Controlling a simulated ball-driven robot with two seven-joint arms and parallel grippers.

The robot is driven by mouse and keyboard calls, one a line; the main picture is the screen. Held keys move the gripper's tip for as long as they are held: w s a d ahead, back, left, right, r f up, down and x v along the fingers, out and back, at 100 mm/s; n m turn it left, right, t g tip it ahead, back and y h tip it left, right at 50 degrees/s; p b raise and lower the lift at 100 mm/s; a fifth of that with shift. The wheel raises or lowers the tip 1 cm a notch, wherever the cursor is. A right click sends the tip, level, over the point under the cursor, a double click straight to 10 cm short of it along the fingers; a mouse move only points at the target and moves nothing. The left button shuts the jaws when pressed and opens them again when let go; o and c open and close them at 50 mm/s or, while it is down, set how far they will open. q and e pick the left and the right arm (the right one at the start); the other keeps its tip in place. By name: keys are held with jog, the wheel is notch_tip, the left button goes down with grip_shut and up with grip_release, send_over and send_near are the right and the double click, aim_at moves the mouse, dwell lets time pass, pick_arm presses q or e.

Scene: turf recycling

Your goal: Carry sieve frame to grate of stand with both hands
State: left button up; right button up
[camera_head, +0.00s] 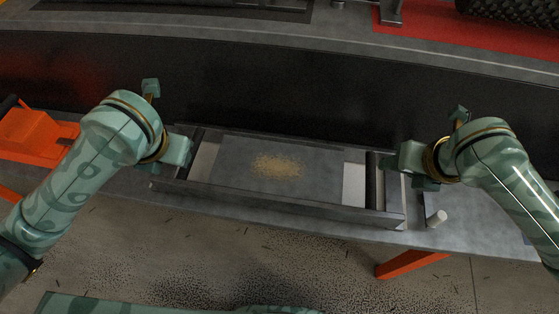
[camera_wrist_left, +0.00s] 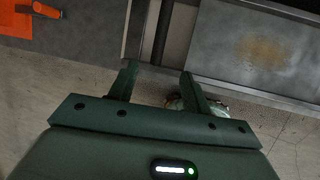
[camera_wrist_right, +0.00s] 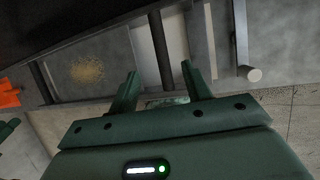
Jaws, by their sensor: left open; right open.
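The sieve frame (camera_head: 290,203) is a long grey rectangular frame lying level on a grey bench, with a dark bar across each end. A flat grey panel (camera_head: 230,172) with a patch of tan grains (camera_head: 277,166) shows inside it. My left gripper (camera_head: 187,150) is open at the left end bar; in the left wrist view the bar (camera_wrist_left: 164,30) lies ahead of the gap between the fingers (camera_wrist_left: 158,80). My right gripper (camera_head: 400,160) is open beside the right end bar (camera_head: 373,185); in the right wrist view that bar reaches toward the finger gap (camera_wrist_right: 160,78). I cannot make out a separate grate or stand.
The grey bench (camera_head: 455,222) has orange legs (camera_head: 410,263). A white peg (camera_head: 437,219) sticks out right of the frame. An orange object (camera_head: 35,138) lies at the left. A dark wall (camera_head: 290,85) rises behind the frame. The floor in front is speckled and open.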

aim_at(367, 174)
pick_arm(q)
jog(key=x, duration=1.6)
jog(key=shift+f, duration=0.1)
pick_arm(e)
jog(key=x, duration=1.6)
jog(key=shift+f, duration=0.1)
pick_arm(q)
grip_shut()
pick_arm(e)
grip_shut()
